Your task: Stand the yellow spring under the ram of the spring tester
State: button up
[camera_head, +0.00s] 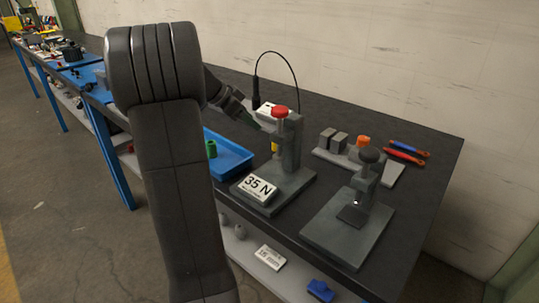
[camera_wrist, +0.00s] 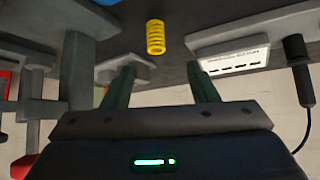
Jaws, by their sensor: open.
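The yellow spring (camera_wrist: 155,37) appears upright on the dark bench top in the wrist view, beyond and between my open fingertips. In the head view a bit of yellow (camera_head: 274,147) shows below the red knob, beside the tester's column; from there I cannot tell its depth. The spring tester (camera_head: 291,143) is grey with a red knob and a "35 N" plate on its base. Its grey frame (camera_wrist: 75,75) is at the left of the wrist view, which appears upside down. My gripper (camera_wrist: 160,75) is open and empty; in the head view it (camera_head: 248,120) is left of the tester.
A blue tray (camera_head: 232,157) is left of the tester. A second grey press (camera_head: 348,228), a stand with grey blocks (camera_head: 392,170) and red and blue tools (camera_head: 405,155) are at the right.

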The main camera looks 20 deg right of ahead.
aim_at(274, 137)
jog(key=x, duration=0.8)
jog(key=shift+s+d+r, duration=0.1)
jog(key=shift+s+d, duration=0.1)
jog(key=shift+d, duration=0.15)
jog(key=x, duration=0.5)
jog(key=shift+s, duration=0.15)
jog(key=c, duration=1.1)
jog(key=shift+c, duration=0.2)
